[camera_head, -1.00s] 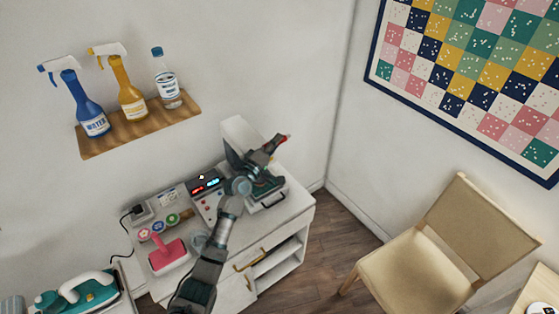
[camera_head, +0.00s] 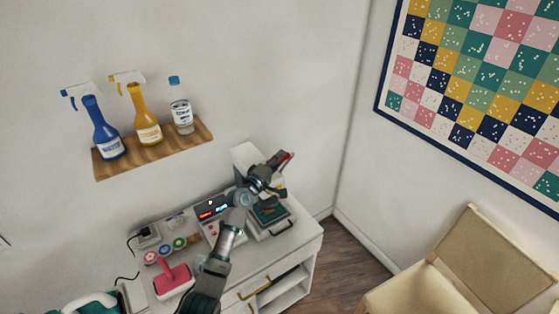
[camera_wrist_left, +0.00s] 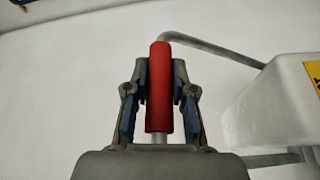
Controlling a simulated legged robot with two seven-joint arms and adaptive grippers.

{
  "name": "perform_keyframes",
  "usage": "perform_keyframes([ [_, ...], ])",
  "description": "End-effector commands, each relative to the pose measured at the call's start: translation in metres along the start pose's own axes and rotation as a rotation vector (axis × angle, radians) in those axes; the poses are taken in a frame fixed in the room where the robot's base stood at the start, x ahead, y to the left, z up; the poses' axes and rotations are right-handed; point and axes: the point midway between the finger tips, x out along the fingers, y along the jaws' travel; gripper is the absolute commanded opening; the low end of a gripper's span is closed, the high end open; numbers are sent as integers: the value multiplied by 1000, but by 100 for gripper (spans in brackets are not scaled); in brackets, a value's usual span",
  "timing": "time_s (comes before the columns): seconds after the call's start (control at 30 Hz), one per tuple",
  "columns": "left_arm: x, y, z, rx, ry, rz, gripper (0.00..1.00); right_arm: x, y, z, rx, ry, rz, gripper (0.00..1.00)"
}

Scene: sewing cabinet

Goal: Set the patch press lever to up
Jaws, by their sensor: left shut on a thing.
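The patch press, with a white column (camera_head: 244,158) and a dark bed (camera_head: 270,213), stands on the white cabinet in the head view. Its lever has a red grip (camera_head: 286,157), which points up and to the right there. My left gripper (camera_head: 277,163) is at this grip, above the press bed. In the left wrist view the red grip (camera_wrist_left: 160,85) stands between the two fingers, and the gripper is shut on it. A bent metal rod (camera_wrist_left: 215,48) runs from behind the grip to the white press housing (camera_wrist_left: 275,105). My arm hides part of the press. My right gripper is not in view.
A control box with lit displays (camera_head: 212,211) and a pink-handled tool (camera_head: 173,278) are on the cabinet (camera_head: 284,250), left of the press. A wooden shelf (camera_head: 155,153) with bottles hangs above.

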Motion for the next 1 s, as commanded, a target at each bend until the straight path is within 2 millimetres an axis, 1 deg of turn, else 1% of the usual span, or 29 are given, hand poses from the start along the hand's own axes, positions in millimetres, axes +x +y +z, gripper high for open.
perform_keyframes([
  [0.03,0,0,-2,2,5,0,29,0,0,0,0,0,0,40],
  [0.07,0,0,-2,1,5,0,37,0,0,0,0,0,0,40],
  [0.1,0,0,-2,1,5,1,47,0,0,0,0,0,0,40],
  [0.13,0,0,-2,1,4,1,50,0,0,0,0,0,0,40],
  [0.33,-1,1,-1,1,3,1,50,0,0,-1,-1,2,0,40],
  [0.43,-2,1,-1,1,3,1,50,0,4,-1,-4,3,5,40],
  [0.57,-11,0,-1,1,2,1,50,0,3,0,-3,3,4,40],
  [0.67,-27,0,0,1,3,1,50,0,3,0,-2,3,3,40],
  [0.9,-79,-1,-2,3,5,1,50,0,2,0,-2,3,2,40],
  [1.0,-97,-2,-1,2,4,-1,50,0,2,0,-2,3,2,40],
])
